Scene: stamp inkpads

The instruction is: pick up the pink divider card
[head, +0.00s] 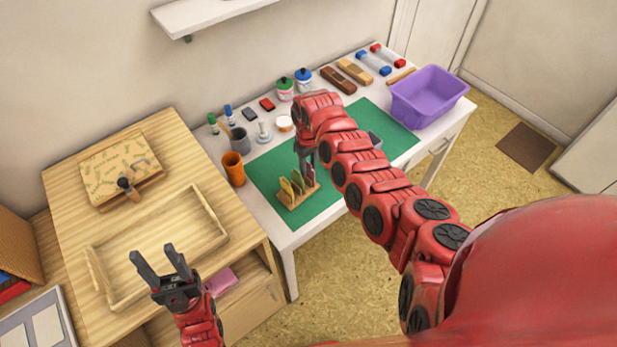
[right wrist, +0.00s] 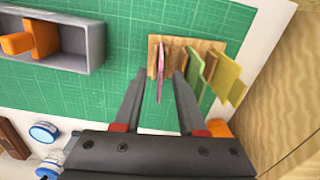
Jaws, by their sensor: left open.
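The pink divider card (right wrist: 161,72) stands on edge in a wooden card holder (right wrist: 174,49), at its left end in the right wrist view. Green (right wrist: 195,72) and yellow-olive (right wrist: 227,80) cards stand in the same holder to its right. My right gripper (right wrist: 159,78) is open, its fingers on either side of the pink card with gaps visible. In the head view my right gripper (head: 307,158) is over the holder (head: 297,200) and partly hides the cards. My left gripper (head: 158,260) is open and empty above the wooden tray (head: 158,245).
The holder stands on a green mat (head: 335,208) on a white table. An orange cup (head: 233,168) and a grey cup (head: 240,140) are to its left. A grey box (right wrist: 60,45) with an orange item is near the right gripper. A purple bin (head: 430,95) stands far right.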

